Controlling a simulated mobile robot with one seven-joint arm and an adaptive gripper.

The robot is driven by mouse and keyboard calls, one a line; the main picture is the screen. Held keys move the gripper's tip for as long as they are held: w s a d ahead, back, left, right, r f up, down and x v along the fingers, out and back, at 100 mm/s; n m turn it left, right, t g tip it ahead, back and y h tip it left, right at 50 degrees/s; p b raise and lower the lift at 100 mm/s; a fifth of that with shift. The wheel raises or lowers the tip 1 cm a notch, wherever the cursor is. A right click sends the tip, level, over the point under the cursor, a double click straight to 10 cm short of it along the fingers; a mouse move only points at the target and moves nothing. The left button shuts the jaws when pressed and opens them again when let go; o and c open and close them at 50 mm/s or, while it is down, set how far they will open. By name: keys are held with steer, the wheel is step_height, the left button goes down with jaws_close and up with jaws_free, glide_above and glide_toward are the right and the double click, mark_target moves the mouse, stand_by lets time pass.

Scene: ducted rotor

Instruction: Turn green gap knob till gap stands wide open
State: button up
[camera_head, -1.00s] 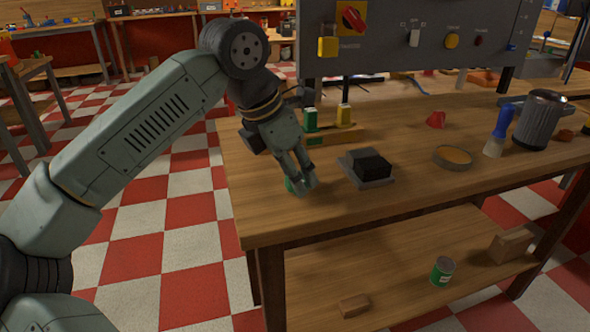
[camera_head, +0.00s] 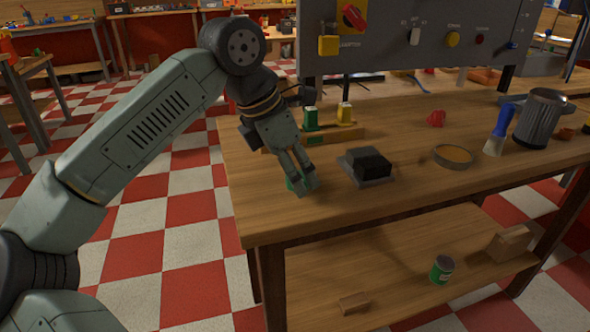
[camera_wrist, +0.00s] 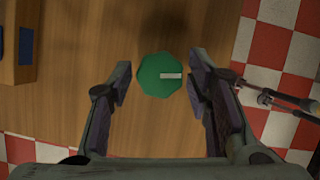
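The green knob (camera_wrist: 155,82) shows in the wrist view as a many-sided disc on the wooden tabletop, with a white pointer mark directed right. It lies between the fingers of my gripper (camera_wrist: 160,88), which is open, with a gap on each side of the knob. In the head view my gripper (camera_head: 303,188) is low over the front left of the bench. Only a sliver of the green knob (camera_head: 290,184) shows there behind the fingers. No part that I can name as the gap is clear in these views.
Right of my gripper is a black block on a grey base (camera_head: 368,166). Behind stands a wooden holder (camera_head: 350,132) with green and yellow pieces, below a grey switch panel (camera_head: 390,40). A brush (camera_head: 500,130) and a dark canister (camera_head: 540,118) stand at right.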

steer(key=shift+o, duration=0.8)
steer(key=v, duration=1.2)
